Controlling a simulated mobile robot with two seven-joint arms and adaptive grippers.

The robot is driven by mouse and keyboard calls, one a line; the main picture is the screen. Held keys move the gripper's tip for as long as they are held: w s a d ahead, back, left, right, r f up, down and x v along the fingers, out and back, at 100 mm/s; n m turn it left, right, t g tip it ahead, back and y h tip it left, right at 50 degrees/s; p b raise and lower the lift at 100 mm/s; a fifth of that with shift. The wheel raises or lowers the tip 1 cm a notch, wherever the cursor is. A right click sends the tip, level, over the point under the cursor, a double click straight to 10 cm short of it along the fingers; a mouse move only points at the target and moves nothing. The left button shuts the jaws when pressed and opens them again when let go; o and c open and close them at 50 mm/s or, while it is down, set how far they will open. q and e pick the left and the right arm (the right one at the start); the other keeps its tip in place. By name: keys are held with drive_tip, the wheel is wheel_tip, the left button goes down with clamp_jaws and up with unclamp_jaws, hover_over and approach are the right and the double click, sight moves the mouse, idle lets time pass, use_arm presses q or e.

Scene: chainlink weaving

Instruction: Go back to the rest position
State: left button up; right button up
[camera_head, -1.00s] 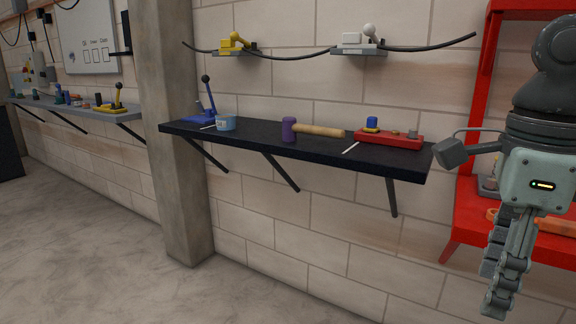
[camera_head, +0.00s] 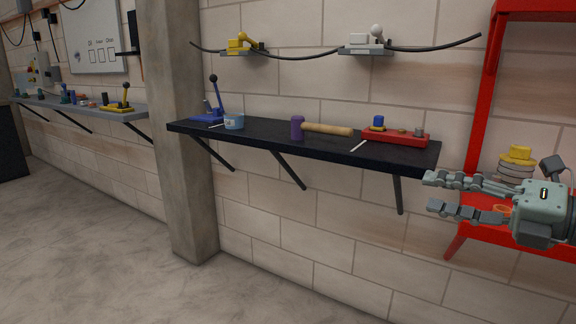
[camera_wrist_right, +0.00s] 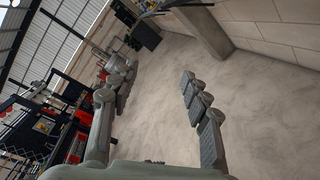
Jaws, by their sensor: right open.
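My right gripper (camera_head: 432,192) is at the right of the head view, in front of the red shelf unit. Its fingers point left and are spread apart, with nothing between them. The right wrist view shows the two open fingers (camera_wrist_right: 158,78) with bare floor between them. My left gripper is not in the head view.
A red shelf unit (camera_head: 484,90) stands right. A concrete pillar (camera_head: 180,190) is left. The floor (camera_head: 100,250) is clear.

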drive_tip(key=w+d+f+m+t+h, duration=0.3)
drive_tip(key=d+f+m+t+h, duration=0.55)
drive_tip(key=d+f+m, duration=0.6)
drive_tip(key=s+d+f+m+g+h, duration=0.35)
drive_tip(key=f+m+g+h, duration=0.2)
drive_tip(key=f+m, duration=0.35)
drive_tip(key=s+a+f+m+g+h, duration=0.1)
drive_tip(key=s+f+m+g, duration=0.25)
drive_tip(key=f, duration=0.55)
drive_tip(key=s+a+f+m+g+h, duration=0.1)
drive_tip(key=s+f+m+g, duration=0.1)
drive_tip(key=s+f, duration=0.45)
drive_tip(key=s+a+f+m+g+y, duration=0.2)
drive_tip(key=s+a+f+g, duration=0.4)
drive_tip(key=s+a+f, duration=0.5)
wheel_tip(320, 180, down, 2)
drive_tip(key=a, duration=0.2)
drive_tip(key=shift+s+a+m, duration=0.25)
drive_tip(key=shift+a+m, duration=0.15)
drive_tip(key=shift+f, duration=0.1)
